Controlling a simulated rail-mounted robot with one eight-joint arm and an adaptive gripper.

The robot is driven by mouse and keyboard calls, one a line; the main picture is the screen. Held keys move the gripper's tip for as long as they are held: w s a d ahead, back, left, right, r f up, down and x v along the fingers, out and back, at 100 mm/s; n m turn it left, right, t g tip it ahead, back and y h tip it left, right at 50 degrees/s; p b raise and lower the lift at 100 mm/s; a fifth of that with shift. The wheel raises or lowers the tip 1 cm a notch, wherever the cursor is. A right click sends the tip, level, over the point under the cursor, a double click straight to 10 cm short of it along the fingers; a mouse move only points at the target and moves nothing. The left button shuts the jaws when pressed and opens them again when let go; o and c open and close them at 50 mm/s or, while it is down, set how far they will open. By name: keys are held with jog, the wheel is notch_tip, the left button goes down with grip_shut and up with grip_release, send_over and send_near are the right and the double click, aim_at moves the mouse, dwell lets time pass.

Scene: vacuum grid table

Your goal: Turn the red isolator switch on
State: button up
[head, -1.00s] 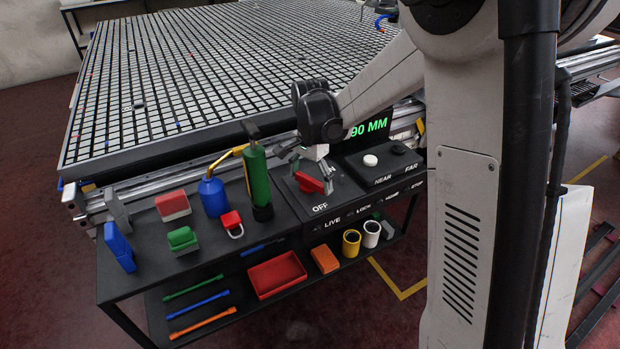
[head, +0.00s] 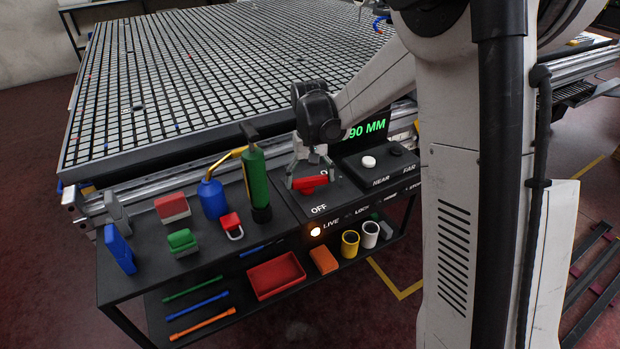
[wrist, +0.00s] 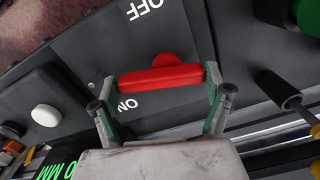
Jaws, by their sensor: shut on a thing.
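The red isolator switch (head: 310,184) sits on the black control panel (head: 331,203) at the front of the table. In the wrist view its red bar handle (wrist: 162,80) lies crosswise between the OFF and ON labels. My gripper (wrist: 164,82) has one finger at each end of the bar and is shut on it. In the head view my gripper (head: 312,172) comes down from above, and the arm hides part of the panel behind it. The lamp (head: 315,232) beside LIVE glows orange-white.
A green cylinder (head: 257,182) stands close left of the panel, with a blue bottle (head: 213,198) beside it. A red padlock (head: 231,225) lies nearby. A white button (head: 368,162) and a green display (head: 366,128) are to the right.

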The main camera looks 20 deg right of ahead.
aim_at(310, 177)
jog(key=shift+w+n, duration=0.1)
jog(key=shift+n, duration=1.2)
jog(key=o, duration=1.1)
notch_tip(310, 177, up, 12)
jog(key=shift+r, duration=0.1)
